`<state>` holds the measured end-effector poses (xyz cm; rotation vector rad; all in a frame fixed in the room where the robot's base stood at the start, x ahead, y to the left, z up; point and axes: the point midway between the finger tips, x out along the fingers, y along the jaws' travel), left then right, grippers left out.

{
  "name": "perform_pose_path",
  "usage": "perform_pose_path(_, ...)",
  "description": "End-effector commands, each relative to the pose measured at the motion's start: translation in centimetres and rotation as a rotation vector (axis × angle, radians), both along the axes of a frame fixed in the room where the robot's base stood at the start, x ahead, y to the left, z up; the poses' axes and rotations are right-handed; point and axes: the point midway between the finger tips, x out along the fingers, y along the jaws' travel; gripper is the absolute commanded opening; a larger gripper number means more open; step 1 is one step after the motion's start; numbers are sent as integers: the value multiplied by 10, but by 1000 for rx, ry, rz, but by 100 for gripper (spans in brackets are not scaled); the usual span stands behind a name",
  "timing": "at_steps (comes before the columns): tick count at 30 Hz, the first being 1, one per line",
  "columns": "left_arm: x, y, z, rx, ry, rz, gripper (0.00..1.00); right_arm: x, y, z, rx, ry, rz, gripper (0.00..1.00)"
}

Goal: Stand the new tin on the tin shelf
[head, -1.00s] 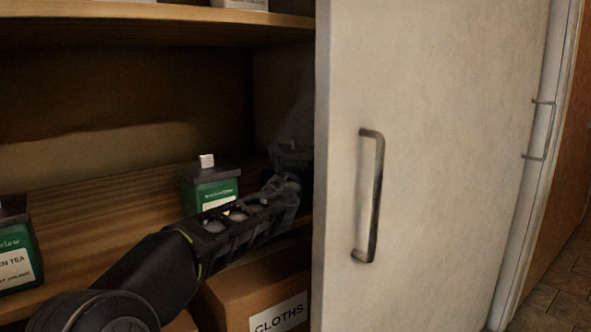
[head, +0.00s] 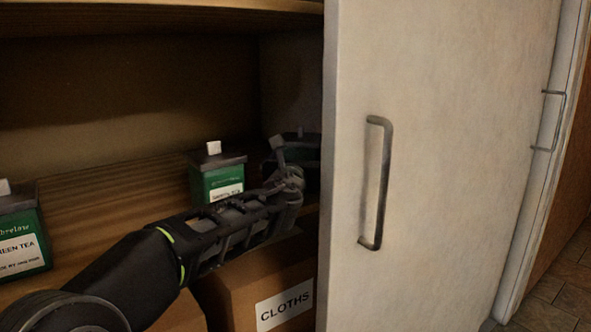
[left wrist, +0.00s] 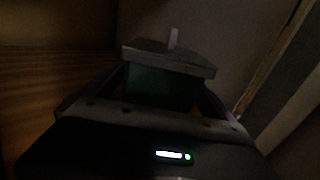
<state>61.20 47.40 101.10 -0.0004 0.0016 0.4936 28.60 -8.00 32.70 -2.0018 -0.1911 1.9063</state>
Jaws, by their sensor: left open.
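A green tin (left wrist: 160,85) with a dark lid and pale knob stands between my left gripper's fingers in the left wrist view, its lower part hidden by the gripper. In the head view this tin (head: 306,153) shows dimly at the right end of the tin shelf (head: 110,215), partly hidden by gripper and door. My left gripper (head: 284,160) is open around it. A second green tin (head: 217,187) stands upright just left of the gripper. A third green tin (head: 22,245), labelled green tea, stands at the far left. My right gripper is out of view.
A pale door (head: 440,130) with a dark handle (head: 378,185) stands close to the right of my left gripper. A cardboard box (head: 238,290) labelled cloths is below the shelf. An upper shelf board (head: 150,8) runs overhead. Bare shelf lies between the two left tins.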

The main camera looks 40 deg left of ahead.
Motion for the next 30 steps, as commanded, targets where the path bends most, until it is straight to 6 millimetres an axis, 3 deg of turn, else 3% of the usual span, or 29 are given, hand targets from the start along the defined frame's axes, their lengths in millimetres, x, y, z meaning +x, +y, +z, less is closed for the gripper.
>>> perform_pose_path(6, -42, -23, 2, 0, -4, -1, 99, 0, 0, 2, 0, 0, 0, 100)
perform_pose_path(12, -66, -36, 1, 0, -1, -1, 99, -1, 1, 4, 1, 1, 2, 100)
perform_pose_path(30, -71, -39, 0, 0, -1, -1, 99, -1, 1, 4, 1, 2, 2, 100)
